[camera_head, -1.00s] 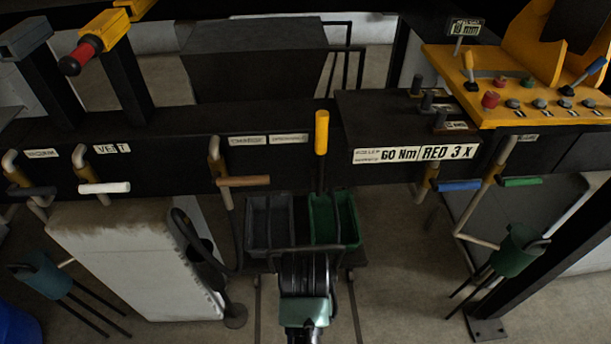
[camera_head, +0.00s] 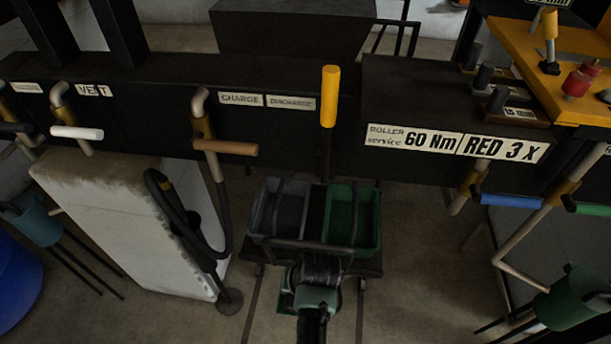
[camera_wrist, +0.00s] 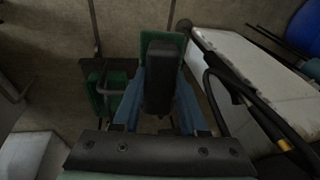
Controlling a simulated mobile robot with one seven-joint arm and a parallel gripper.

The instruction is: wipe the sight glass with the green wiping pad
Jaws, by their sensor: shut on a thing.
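My gripper (camera_wrist: 160,88) has blue fingers, shut on the green wiping pad (camera_wrist: 176,40) in the wrist view. The pad's dark handle or block lies between the fingers, and its green part shows past their tips. In the head view, my own arm hides the fingertips, low in the centre before the two bins. I cannot make out the sight glass in either view.
A grey bin (camera_head: 277,216) and a green bin (camera_head: 367,225) stand on a low trolley. A white block-like unit (camera_head: 120,220) with a black hose stands left. A dark beam (camera_head: 140,125) with several coloured handles, including a yellow upright one (camera_head: 329,95), crosses above.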

